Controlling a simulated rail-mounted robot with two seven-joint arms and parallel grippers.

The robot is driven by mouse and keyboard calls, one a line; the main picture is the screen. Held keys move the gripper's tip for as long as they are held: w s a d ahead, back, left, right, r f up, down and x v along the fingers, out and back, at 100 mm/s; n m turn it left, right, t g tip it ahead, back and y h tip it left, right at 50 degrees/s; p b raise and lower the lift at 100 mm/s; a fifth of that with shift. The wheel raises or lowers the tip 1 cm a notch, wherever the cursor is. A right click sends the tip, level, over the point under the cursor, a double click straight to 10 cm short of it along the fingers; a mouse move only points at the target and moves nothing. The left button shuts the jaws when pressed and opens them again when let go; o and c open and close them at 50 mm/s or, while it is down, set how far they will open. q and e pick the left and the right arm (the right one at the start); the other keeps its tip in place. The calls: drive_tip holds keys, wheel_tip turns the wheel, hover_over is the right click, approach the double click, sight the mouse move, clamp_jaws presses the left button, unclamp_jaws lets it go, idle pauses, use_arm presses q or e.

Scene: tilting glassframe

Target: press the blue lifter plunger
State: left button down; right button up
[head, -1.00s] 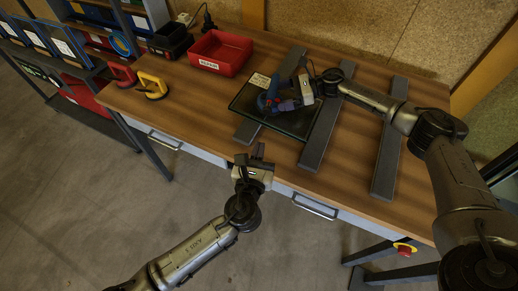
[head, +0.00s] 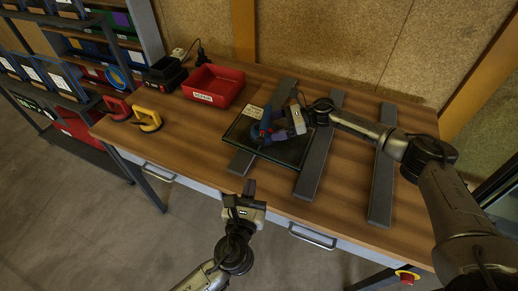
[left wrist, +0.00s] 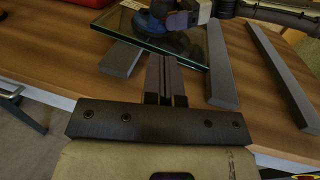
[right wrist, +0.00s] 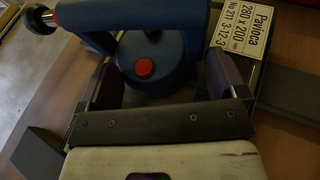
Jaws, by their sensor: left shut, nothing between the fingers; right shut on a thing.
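The blue lifter (head: 264,131) sits on the dark glass pane (head: 292,152) on the table. In the right wrist view the lifter (right wrist: 140,45) shows a blue handle, a round cup and a red button. A dark knob with red and pale rings, apparently the plunger (right wrist: 42,20), sticks out at its upper left. My right gripper (head: 294,120) is shut on the lifter's handle, fingers on either side. My left gripper (head: 249,188) is shut and empty by the table's front edge, short of the pane. In the left wrist view the lifter (left wrist: 178,40) is ahead, its plunger hard to make out.
Grey bars (head: 314,160) lie across the table, some under the pane. A red bin (head: 213,86), a black box (head: 165,72), and red and yellow handled cups (head: 146,119) stand at the left. A drawer handle (head: 312,237) juts from the front. Bare tabletop lies left of the pane.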

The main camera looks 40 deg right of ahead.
sight(260, 144)
use_arm(q)
drive_tip(key=x, duration=1.2)
drive_tip(key=shift+w+d+r, duration=0.1)
drive_tip(key=shift+d, duration=0.05)
use_arm(e)
drive_tip(key=shift+a+f, duration=0.1)
drive_tip(key=shift+a, duration=0.05)
use_arm(q)
drive_tip(key=x, duration=0.2)
drive_tip(key=shift+w+d, duration=0.35)
use_arm(e)
drive_tip(key=shift+s+a, duration=0.1)
drive_tip(key=shift+a, duration=0.1)
use_arm(q)
drive_tip(key=shift+w, duration=0.1)
use_arm(e)
drive_tip(key=shift+f, duration=0.1)
use_arm(q)
drive_tip(key=shift+s+a, duration=0.25)
drive_tip(key=shift+s, duration=0.05)
use_arm(e)
drive_tip(key=shift+d, duration=0.15)
use_arm(q)
drive_tip(key=v, duration=1.3)
